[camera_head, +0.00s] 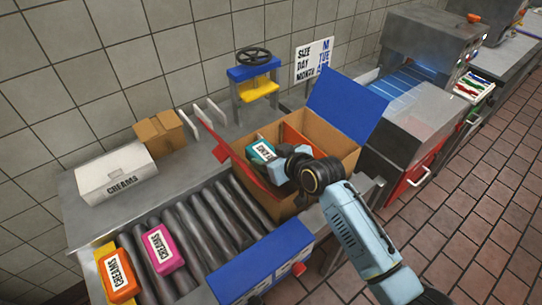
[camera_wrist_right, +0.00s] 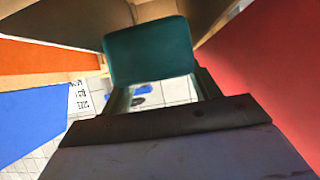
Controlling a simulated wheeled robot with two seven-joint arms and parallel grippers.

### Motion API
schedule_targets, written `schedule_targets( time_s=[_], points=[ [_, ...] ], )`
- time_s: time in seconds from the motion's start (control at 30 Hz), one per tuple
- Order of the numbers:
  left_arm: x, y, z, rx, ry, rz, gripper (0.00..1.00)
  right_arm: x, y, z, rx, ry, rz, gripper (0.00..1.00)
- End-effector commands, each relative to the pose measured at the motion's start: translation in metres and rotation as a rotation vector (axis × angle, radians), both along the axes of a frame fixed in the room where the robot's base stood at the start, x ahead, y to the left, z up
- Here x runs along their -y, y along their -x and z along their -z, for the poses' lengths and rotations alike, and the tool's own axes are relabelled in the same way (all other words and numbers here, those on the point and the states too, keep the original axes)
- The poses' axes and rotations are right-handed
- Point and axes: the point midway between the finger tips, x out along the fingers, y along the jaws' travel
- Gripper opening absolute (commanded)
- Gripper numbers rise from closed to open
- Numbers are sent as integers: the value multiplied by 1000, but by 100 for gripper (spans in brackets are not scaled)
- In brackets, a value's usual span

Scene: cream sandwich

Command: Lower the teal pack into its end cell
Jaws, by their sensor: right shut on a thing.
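The teal pack (camera_head: 262,151) with a white label shows in the head view at the left part of the open cardboard box (camera_head: 338,145). My right gripper (camera_head: 283,165) reaches into the box from the right and is shut on the pack. In the right wrist view the teal pack (camera_wrist_right: 150,52) sits between the fingers (camera_wrist_right: 158,92), with box walls around it. An orange panel (camera_head: 297,143) stands inside the box beside the pack. The pack's lower part and the box floor are hidden. My left gripper is not in view.
The box's red flap (camera_head: 222,150) and blue flap (camera_head: 346,100) stand open. An orange pack (camera_head: 117,276) and a pink pack (camera_head: 163,247) lie on the rollers. A white creams carton (camera_head: 115,175) stands at the left; a blue press (camera_head: 255,75) stands behind.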

Motion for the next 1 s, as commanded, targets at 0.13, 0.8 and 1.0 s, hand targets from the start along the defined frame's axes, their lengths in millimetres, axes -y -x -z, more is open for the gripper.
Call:
schedule_targets(
  time_s=[0.13,0.8,1.0],
  points=[
    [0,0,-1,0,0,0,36,0,0,-1,1,-1,0,38],
    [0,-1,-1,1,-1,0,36,0,0,0,-1,1,0,87],
    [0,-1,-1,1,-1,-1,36,0,0,-1,-1,1,0,87]
  ],
)
